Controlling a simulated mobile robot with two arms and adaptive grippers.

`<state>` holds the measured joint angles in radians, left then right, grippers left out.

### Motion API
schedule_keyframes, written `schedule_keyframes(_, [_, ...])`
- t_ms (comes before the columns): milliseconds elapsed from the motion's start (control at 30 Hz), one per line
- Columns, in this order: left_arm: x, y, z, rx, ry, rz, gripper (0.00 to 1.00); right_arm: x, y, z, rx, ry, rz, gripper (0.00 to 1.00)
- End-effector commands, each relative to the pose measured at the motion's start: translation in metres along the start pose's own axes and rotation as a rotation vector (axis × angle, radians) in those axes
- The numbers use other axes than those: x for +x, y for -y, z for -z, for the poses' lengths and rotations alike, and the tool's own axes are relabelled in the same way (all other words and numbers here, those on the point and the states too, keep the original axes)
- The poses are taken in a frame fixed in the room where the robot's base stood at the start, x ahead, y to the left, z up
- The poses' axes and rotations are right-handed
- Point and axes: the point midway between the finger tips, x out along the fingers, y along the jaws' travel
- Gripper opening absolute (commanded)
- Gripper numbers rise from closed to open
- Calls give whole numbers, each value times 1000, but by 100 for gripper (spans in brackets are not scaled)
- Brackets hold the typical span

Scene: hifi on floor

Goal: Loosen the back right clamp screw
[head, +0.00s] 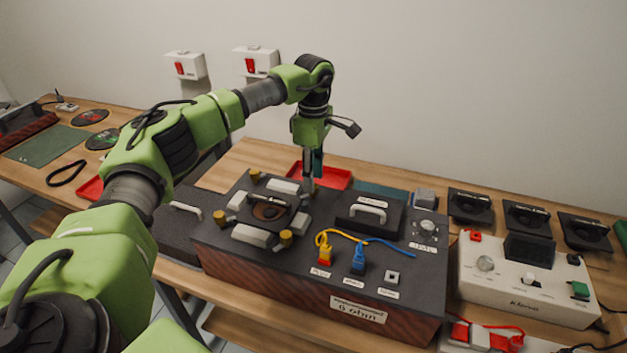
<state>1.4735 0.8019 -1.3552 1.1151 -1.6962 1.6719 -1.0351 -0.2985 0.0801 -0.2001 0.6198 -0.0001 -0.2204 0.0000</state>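The dark box with a red-brown patterned front (420,290) stands on the wooden bench. A square fixture around a round dark speaker part (268,210) sits on its top left. Brass-coloured clamp screws show at its back left (255,175), front left (232,222) and front right (286,238) corners. My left gripper (312,181) points straight down at the back right corner. The back right clamp screw is mostly hidden behind its fingertips, so I cannot tell whether they touch or grip it. My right gripper is not in view.
A black block with a handle (368,211), a yellow cable and a blue cable (385,243) lie right of the fixture. A red tray (325,176) is behind. A cream instrument (525,285) and several black speakers (471,205) stand at right.

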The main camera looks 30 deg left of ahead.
Motion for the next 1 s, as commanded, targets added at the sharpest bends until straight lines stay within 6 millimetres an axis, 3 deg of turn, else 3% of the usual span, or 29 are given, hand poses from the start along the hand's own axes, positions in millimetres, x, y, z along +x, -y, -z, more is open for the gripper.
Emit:
schedule_keyframes(133, [17,0,0,0,0,1,34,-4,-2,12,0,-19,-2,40])
schedule_keyframes(533, [26,0,0,0,0,0,34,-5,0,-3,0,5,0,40])
schedule_keyframes(667, [26,0,0,0,0,0,3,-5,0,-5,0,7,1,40])
schedule_keyframes(700, [26,0,0,0,0,0,0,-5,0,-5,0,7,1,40])
schedule_keyframes(1000, [26,0,0,-17,0,0,0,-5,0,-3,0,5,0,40])
